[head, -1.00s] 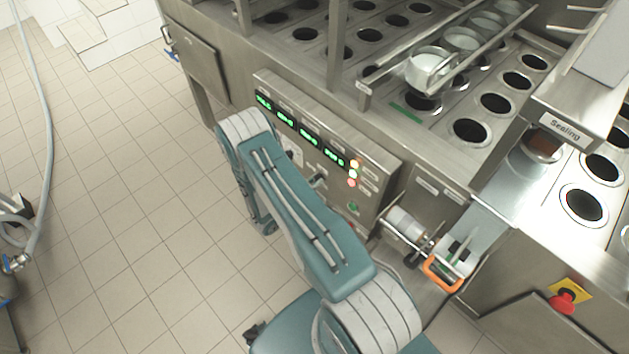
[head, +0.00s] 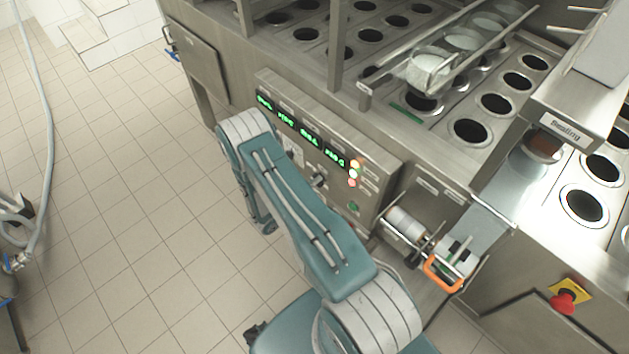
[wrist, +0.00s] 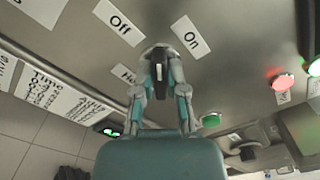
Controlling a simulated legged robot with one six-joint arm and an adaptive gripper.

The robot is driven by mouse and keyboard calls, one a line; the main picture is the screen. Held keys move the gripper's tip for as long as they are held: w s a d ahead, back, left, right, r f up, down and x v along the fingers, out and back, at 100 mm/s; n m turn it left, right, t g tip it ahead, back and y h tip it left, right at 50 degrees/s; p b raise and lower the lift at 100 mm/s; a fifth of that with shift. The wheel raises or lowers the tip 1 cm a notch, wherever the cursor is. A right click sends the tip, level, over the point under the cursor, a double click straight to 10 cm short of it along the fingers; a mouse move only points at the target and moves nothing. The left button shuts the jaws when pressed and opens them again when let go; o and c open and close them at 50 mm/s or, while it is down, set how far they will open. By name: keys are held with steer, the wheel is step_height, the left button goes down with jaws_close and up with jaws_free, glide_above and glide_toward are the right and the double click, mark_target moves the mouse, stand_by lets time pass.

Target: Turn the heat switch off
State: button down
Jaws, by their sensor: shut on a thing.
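The label "Off" (wrist: 119,22) is above and left of the knob, and "On" (wrist: 190,36) is above and right. A label starting with "He" (wrist: 124,74) is partly hidden by a finger. The fingers hide much of the knob, so I cannot tell its exact setting. In the head view, my arm hides the gripper against the control panel (head: 378,165).
Green number displays (head: 308,138) and lit indicator lamps (head: 353,168) are on the panel. A green button (wrist: 210,120) sits close right of my gripper. A film roll (head: 406,222) and an orange handle (head: 442,272) stand out to the right. The tiled floor (head: 130,200) at left is open.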

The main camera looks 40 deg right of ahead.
steer(key=n, duration=0.4)
steer(key=shift+w, duration=0.3)
steer(key=shift+f+n, duration=0.15)
steer(key=shift+n, duration=1.55)
steer(key=c, duration=0.7)
jaws_free()
steer(key=shift+s, duration=0.1)
steer(key=a, duration=0.4)
steer(key=s+a, duration=0.1)
steer(key=a, duration=0.7)
steer(key=shift+s+f, duration=0.1)
steer(key=shift+s, duration=0.2)
